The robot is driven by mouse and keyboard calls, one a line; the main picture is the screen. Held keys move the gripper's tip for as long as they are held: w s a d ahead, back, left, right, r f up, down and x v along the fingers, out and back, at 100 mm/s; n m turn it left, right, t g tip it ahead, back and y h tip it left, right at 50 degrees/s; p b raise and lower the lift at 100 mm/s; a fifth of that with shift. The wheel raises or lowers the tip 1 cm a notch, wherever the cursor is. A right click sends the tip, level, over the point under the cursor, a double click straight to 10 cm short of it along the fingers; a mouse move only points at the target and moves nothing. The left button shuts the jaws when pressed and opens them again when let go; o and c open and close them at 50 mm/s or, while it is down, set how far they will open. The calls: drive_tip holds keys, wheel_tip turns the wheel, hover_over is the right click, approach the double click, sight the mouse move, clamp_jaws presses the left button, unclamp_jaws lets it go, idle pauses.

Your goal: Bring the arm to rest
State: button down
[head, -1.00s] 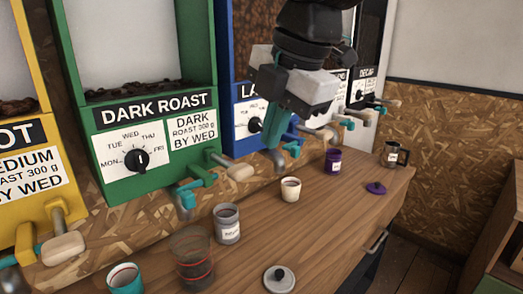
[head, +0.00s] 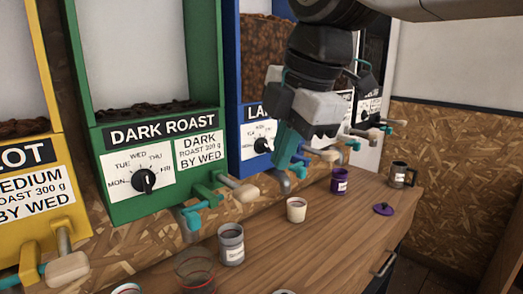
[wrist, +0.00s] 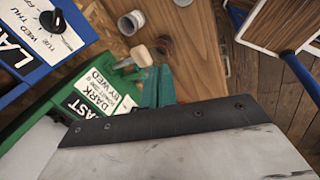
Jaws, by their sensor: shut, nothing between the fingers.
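My gripper (head: 283,178) hangs in front of the blue dispenser (head: 233,130), above the counter's back edge, pointing down. Its teal fingers are together with nothing between them. In the wrist view the teal fingers (wrist: 158,88) show beside the green dispenser (wrist: 75,115), with the wooden counter below. The upper arm links run out of the top of the head view.
The green dispenser (head: 150,201) and a yellow dispenser (head: 30,240) stand at left. On the wooden counter (head: 330,235) are a grey canister (head: 231,245), cream cup (head: 296,210), purple canister (head: 339,182), purple lid (head: 383,209) and dark mug (head: 401,175).

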drive_tip(key=s+d+f+m+g+h, duration=0.1)
drive_tip(key=s+d+f+m, duration=0.5)
drive_tip(key=d+f+m, duration=0.3)
drive_tip(key=s+d+f+m+h, duration=0.1)
drive_tip(key=s+d+f+m, duration=0.5)
drive_tip(key=d+m, duration=0.6)
wheel_tip(320, 180, down, 3)
drive_tip(key=shift+r+m+g, duration=0.1)
drive_tip(key=shift+m+g, duration=0.3)
drive_tip(key=shift+m, duration=0.7)
drive_tip(key=shift+s, duration=0.1)
